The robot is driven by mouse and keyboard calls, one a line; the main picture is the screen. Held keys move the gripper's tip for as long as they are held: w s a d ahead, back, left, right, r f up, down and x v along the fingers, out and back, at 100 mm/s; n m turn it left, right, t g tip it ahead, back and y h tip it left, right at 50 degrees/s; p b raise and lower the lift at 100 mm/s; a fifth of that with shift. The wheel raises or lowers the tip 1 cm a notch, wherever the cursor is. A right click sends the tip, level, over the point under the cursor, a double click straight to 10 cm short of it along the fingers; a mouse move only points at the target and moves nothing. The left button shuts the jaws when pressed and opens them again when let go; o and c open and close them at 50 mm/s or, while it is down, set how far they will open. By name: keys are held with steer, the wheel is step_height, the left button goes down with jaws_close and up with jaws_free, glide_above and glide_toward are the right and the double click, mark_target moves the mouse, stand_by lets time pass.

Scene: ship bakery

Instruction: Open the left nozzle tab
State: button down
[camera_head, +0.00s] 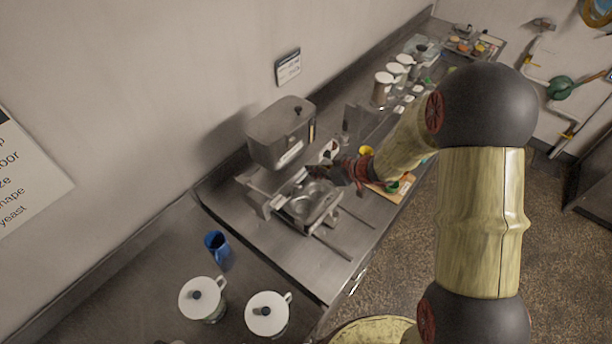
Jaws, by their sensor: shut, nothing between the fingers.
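A grey metal machine (280,133) with a box-shaped top stands on the steel counter against the wall. Its lower part holds a shallow round basin (312,196). My gripper (318,172) is shut and empty at the machine's front, just below and right of the box and above the basin. The fingertips are dark and small, and I cannot tell whether they touch the machine. I cannot make out the left nozzle tab; the nozzle area under the box is small and partly behind my gripper.
Two white-lidded pots (202,300) and a blue cup (217,246) stand at the near left. Several white-lidded canisters (384,88) stand farther along the counter. An orange board (399,190) lies right of the machine. The counter's front strip (340,262) is mostly clear.

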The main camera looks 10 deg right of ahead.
glide_above(298, 185)
step_height(298, 185, down, 6)
steer(key=shift+w+r, duration=0.1)
steer(key=shift+w, duration=0.05)
steer(key=f, duration=0.3)
steer(key=shift+s+d+p, duration=0.35)
steer(key=shift+p, duration=0.05)
steer(key=shift+s+d+f, duration=0.1)
steer(key=shift+f, duration=0.25)
steer(key=shift+f, duration=0.1)
steer(key=shift+s+d+f+b, duration=0.1)
steer(key=shift+b, duration=0.35)
steer(key=shift+s+d+f+t+y+b, duration=0.15)
steer(key=shift+t+y+b, duration=0.25)
steer(key=shift+b, duration=0.65)
steer(key=shift+s+d+f+t+y+b, duration=0.15)
steer(key=shift+t+y+b, duration=0.25)
steer(key=shift+b, duration=0.6)
